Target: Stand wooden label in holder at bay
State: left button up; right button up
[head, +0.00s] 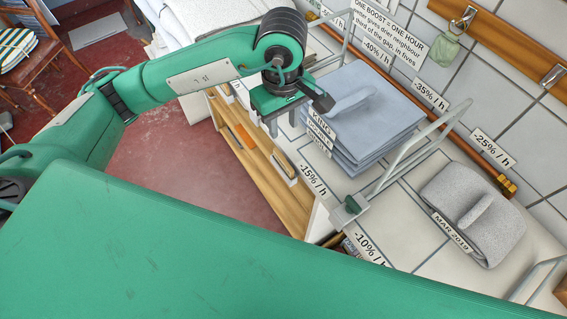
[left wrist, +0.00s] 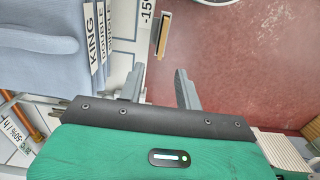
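My left gripper (head: 282,121) points down just off the front edge of the counter, beside the blue linen stack (head: 357,110). In the left wrist view its two fingers (left wrist: 160,90) are apart with nothing between them. Cards (head: 318,133) reading KING and DOUBLE stand at the front of the stack; they also show in the left wrist view (left wrist: 98,45). I cannot tell whether one is the wooden label. A small green block (head: 350,207) sits at the front foot of a wire divider; I cannot tell whether it is the holder. My right gripper is out of view.
Wire dividers (head: 413,147) split the counter into bays. A grey folded cloth (head: 473,215) marked MAR 2019 lies in the bay at right. Wooden shelves (head: 262,160) run below the counter front. A chair (head: 35,55) stands far left; red floor lies between.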

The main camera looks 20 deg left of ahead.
pick_arm(q)
jog(key=p, duration=0.2)
send_over(283, 159)
jog(key=f, duration=0.8)
jog(key=shift+w+a+f, duration=0.15)
jog(key=shift+w, duration=0.15)
jog(key=shift+s+f, duration=0.1)
jog(key=shift+f, duration=0.35)
jog(key=f, duration=0.1)
jog(key=f+p, duration=0.2)
jog(key=shift+s+d, duration=0.2)
jog(key=shift+s, duration=0.05)
jog(key=shift+f, duration=0.75)
jog(key=shift+c, duration=0.4)
grip_shut()
